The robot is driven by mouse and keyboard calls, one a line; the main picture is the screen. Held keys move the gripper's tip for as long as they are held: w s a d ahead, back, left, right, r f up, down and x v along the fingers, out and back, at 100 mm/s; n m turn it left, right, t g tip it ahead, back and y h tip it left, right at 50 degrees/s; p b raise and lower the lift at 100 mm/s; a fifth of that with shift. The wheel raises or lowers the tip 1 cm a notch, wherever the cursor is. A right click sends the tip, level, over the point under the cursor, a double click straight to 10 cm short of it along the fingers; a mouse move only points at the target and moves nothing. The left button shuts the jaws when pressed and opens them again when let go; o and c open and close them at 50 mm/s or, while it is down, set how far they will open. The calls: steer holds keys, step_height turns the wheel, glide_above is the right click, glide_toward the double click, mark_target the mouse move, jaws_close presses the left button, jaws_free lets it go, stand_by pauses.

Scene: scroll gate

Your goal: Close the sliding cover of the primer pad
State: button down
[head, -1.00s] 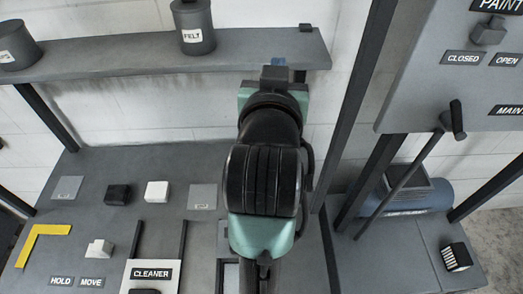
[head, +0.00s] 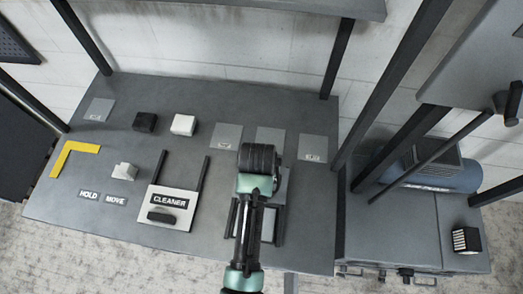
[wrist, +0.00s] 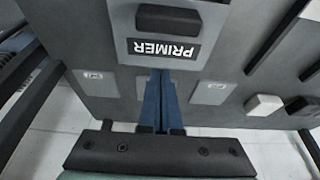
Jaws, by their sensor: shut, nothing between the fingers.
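The primer cover (wrist: 190,25) is a pale grey sliding plate with a black PRIMER label and a black handle (wrist: 168,18), upside down at the top of the wrist view. My gripper (wrist: 163,75) is shut and empty; its blue fingertips reach the label-side edge of the cover. Whether they touch it I cannot tell. In the head view my arm hides the gripper and most of the primer pad. Only its dark side rails (head: 279,226) and a little grey surface show beside the arm.
The cleaner pad's cover (head: 182,191) with its rails stands to the left. Grey tiles (head: 313,148), a black block (head: 144,122), a white block (head: 183,125) and a yellow corner mark (head: 72,150) lie on the table. Dark posts (head: 400,85) rise at the right.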

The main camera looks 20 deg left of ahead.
steer(key=x, duration=0.3)
steer(key=s+p, duration=0.1)
steer(key=s, duration=0.1)
steer(key=shift+s+d+r+p, duration=0.25)
steer(key=shift+d+p, duration=0.1)
steer(key=shift+p, duration=0.05)
steer(key=shift+s+d+f, duration=0.1)
steer(key=shift+s+d, duration=0.15)
steer(key=shift+s, duration=0.45)
steer(key=shift+s+p, duration=0.1)
steer(key=shift+p, duration=0.2)
